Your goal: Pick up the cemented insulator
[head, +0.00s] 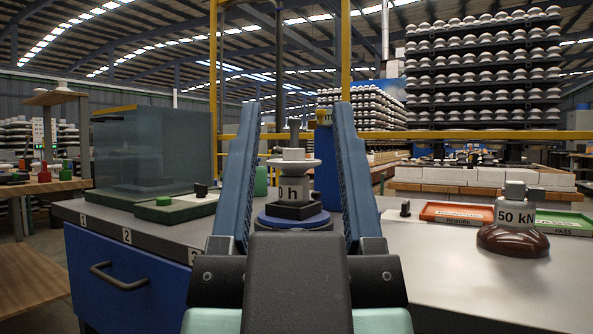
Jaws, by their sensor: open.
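A white insulator (293,161) with a grey metal cap stands upright in a dark square holder (295,210) on a blue round base (293,222). Nothing is visibly held. I cannot tell how far the fingers reach towards the insulator. My gripper body hides the front of the blue base. A brown insulator (513,238) with a grey top marked "50 kN" stands apart on the right bench.
A clear box (152,150) and a green pad (177,208) with a black knob stand on the left bench. A red tray (455,212) and a green PASS tray (562,226) lie by the brown insulator. The right bench's front (440,270) is clear.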

